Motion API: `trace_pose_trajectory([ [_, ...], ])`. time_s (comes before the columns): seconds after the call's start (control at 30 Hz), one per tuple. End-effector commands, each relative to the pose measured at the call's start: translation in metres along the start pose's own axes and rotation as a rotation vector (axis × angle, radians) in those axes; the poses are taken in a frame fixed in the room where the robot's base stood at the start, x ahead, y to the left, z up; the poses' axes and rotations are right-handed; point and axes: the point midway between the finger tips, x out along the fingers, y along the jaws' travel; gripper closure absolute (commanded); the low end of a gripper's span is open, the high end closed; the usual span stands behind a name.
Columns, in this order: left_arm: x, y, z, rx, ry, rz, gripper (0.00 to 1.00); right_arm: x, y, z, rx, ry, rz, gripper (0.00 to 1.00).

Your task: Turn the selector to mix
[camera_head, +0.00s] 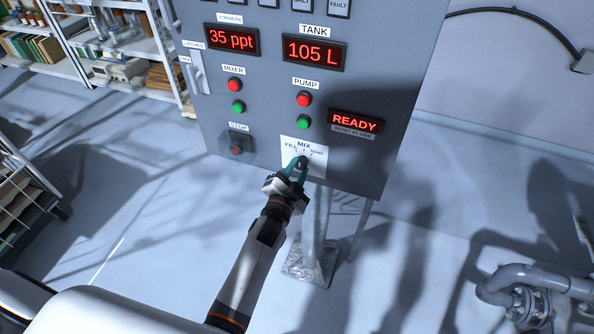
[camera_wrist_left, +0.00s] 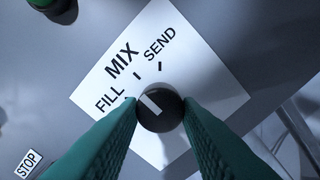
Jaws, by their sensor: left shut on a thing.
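The selector is a round black knob (camera_wrist_left: 161,110) with a white pointer line, on a white plate (camera_wrist_left: 215,88) marked FILL, MIX and SEND. In the left wrist view the pointer line slants up-left, between the FILL and MIX marks. My left gripper (camera_head: 299,169) is at the selector plate low on the grey panel. Its green fingers (camera_wrist_left: 160,118) are shut on the knob, one on each side. In the head view the fingers partly cover the knob and plate. My right gripper is in neither view.
The grey panel (camera_head: 265,80) carries red displays reading 35 ppt, 105 L and READY. Mixer and pump buttons sit above the selector, and a STOP button (camera_head: 236,148) is to its left. Pipes (camera_head: 535,285) stand at the lower right, shelves at the left.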

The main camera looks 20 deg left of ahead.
Motion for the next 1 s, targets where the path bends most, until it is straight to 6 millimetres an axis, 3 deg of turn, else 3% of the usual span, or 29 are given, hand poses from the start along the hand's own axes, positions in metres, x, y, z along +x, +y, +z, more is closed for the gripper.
trace_pose_trajectory([
  [0.23, 0.0, -0.001, 0.0, 0.0, 0.001, -0.002, 0.92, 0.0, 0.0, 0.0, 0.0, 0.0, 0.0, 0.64],
  [0.27, 0.0, -0.001, 0.0, 0.0, 0.001, -0.002, 0.68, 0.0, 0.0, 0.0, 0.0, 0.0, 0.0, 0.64],
  [0.4, 0.0, -0.001, 0.0, -0.001, 0.001, -0.001, 0.47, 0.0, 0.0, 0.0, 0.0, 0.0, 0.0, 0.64],
  [0.77, -0.006, -0.001, -0.001, 0.0, 0.001, 0.0, 0.47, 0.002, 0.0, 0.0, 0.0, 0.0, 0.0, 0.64],
  [1.0, -0.049, -0.003, -0.003, 0.0, 0.002, -0.003, 0.47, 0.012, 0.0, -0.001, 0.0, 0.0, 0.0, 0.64],
])
